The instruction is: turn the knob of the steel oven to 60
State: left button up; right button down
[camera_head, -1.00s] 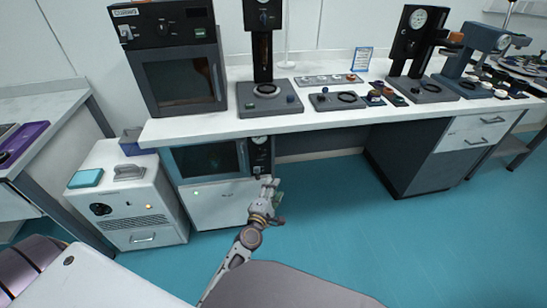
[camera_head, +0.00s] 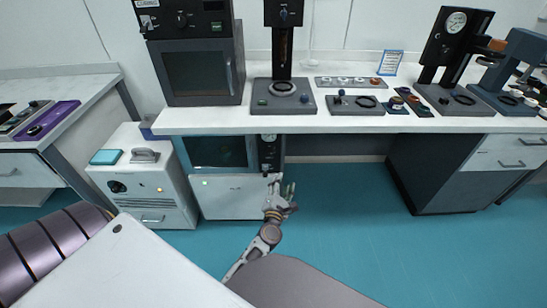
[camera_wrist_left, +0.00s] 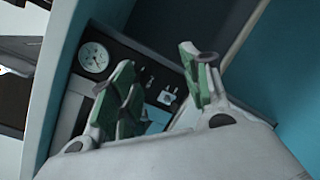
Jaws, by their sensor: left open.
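The oven under the bench (camera_head: 218,153) has a dark window and a black control panel (camera_head: 268,153) on its right side; I cannot tell for sure that it is the steel oven. In the left wrist view the panel carries a round white dial gauge (camera_wrist_left: 93,57) and small silver controls (camera_wrist_left: 166,97). The knob's setting cannot be read. My left gripper (camera_head: 281,188) is open and empty in front of the panel's lower part. Its green-padded fingers (camera_wrist_left: 160,85) stand apart in the wrist view and hide part of the panel. My right gripper is not in view.
The bench top (camera_head: 215,121) overhangs the oven. A dark oven (camera_head: 197,75) and a press (camera_head: 284,96) stand on it. A white cabinet unit (camera_head: 146,185) stands left of the lower oven. The floor to the right is clear.

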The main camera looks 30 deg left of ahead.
pick_arm(q)
jog(key=a+n+y, duration=0.1)
jog(key=n, duration=0.2)
jog(key=s+a+n+g+y, duration=0.1)
jog(key=a+n+y, duration=0.1)
jog(key=n, duration=0.2)
jog(key=s+a+r+n+y, duration=0.1)
jog(key=n, duration=0.2)
jog(key=shift+a+n+g, duration=0.3)
jog(key=shift+a+n, duration=0.05)
jog(key=shift+n, duration=0.05)
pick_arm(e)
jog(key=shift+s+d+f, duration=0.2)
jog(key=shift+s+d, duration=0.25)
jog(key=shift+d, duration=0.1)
pick_arm(q)
jog(key=shift+w+a, duration=0.1)
jog(key=shift+w, duration=0.1)
